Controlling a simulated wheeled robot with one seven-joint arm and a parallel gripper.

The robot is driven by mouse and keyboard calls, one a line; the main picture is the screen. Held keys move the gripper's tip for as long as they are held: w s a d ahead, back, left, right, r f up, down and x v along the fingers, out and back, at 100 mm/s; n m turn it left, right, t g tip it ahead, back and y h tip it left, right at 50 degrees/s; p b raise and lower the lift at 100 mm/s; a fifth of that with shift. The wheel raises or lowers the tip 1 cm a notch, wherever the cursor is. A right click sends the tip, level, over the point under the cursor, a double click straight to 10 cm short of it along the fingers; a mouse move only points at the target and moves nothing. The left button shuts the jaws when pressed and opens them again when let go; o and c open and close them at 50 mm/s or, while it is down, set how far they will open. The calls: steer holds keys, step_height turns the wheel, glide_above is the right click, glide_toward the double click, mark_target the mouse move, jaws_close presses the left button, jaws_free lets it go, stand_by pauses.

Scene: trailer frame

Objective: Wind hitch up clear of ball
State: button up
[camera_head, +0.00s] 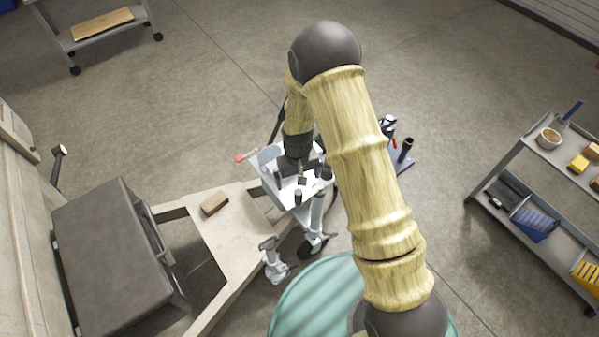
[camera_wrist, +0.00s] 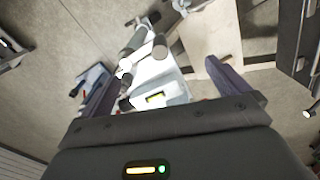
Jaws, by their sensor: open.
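The pale trailer frame (camera_head: 228,222) narrows to a light grey coupler area (camera_head: 290,188) near the middle of the head view. A jack post (camera_head: 316,212) stands beside it, with a dark wheel (camera_head: 311,249) below. My gripper (camera_head: 300,176) is over the front of the frame, among short dark cylinders. In the wrist view my gripper (camera_wrist: 163,88) is open, its two dark fingers spread apart. The winding handle and the hitch's seat on the ball cannot be told clearly; my arm hides part of this area.
A red-tipped lever (camera_head: 241,157) sticks out left of the coupler. A dark blue stand with a black post (camera_head: 405,151) is right of my arm. A dark box (camera_head: 112,258) and wooden block (camera_head: 214,203) are on the frame.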

mark_target(299, 192)
steer(key=shift+f+b, duration=3.65)
steer(key=shift+f, duration=1.5)
jaws_close()
steer(key=shift+d, duration=0.1)
